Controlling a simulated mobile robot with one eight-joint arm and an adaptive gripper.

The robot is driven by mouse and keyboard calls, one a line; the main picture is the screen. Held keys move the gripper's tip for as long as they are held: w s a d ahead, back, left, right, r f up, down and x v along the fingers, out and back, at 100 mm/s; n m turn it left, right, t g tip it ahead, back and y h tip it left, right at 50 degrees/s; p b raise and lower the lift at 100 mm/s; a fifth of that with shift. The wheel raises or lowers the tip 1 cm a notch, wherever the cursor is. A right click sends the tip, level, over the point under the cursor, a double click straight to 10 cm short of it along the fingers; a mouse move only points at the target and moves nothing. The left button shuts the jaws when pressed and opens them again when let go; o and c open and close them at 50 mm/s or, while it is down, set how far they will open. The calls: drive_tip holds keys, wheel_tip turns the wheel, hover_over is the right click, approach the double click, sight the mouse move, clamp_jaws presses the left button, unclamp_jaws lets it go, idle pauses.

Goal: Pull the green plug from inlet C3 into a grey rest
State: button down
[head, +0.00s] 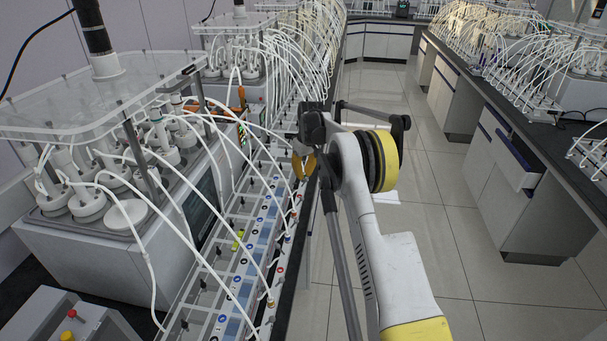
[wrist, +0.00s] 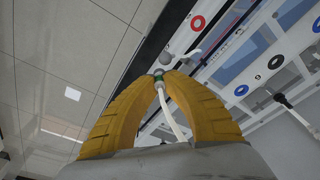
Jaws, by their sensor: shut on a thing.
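My gripper (wrist: 160,74) has its two yellow fingers closed at the tips on the green plug (wrist: 158,79), of which only a small green ring and a pale end show. A white tube (wrist: 175,115) runs from the plug back between the fingers. In the head view my gripper (head: 303,166) is over the right edge of the inlet rail (head: 232,262); the plug is not distinguishable there. In the wrist view a small grey fitting (wrist: 194,54) stands just right of the fingertips. I cannot read the inlet labels or tell whether the plug is seated.
A reactor (head: 100,240) with a clear lid stands at the left. White tubes arch from it to the rail, close to my gripper. Red, blue and black rings mark the rail.

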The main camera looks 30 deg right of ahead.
drive_tip(key=shift+f, duration=0.45)
idle(0.3)
drive_tip(key=c, duration=1.5)
unclamp_jaws()
drive_tip(key=shift+o, duration=0.2)
wheel_tip(320, 180, up, 12)
drive_tip(key=s, duration=0.1)
drive_tip(key=shift+s+d, duration=0.2)
drive_tip(key=shift+s, duration=0.2)
